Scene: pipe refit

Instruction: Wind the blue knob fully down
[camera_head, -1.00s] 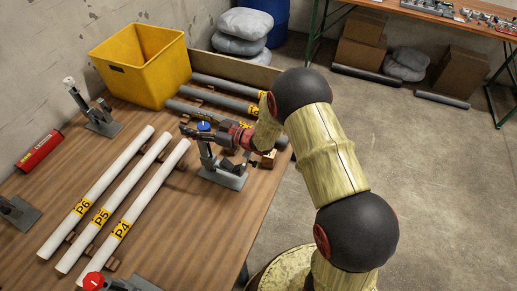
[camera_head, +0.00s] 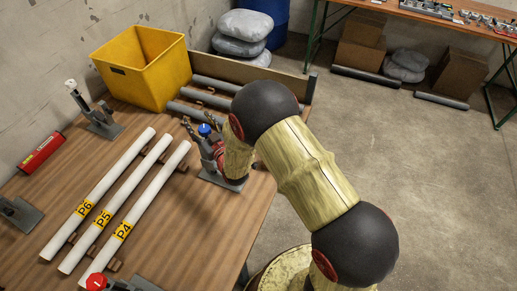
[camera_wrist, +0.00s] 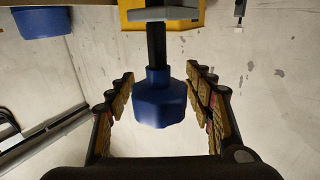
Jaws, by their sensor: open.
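The blue knob (camera_head: 204,129) sits on top of a grey clamp stand (camera_head: 222,180) near the table's right edge, partly hidden by my arm. In the wrist view the blue knob (camera_wrist: 160,100) is faceted, on a dark threaded-looking stem, and lies between my fingers. My gripper (camera_head: 203,128) has its fingers spread on both sides of the knob. In the wrist view my gripper (camera_wrist: 160,90) is open, with a visible gap between each padded finger and the knob. I see no contact.
White pipes P4, P5 and P6 (camera_head: 122,205) lie left of the stand. Grey pipes (camera_head: 225,85) lie behind it. A yellow bin (camera_head: 140,68) stands at the back left. A red-knobbed clamp (camera_head: 97,282) is at the front and a white-knobbed one (camera_head: 90,105) at the left.

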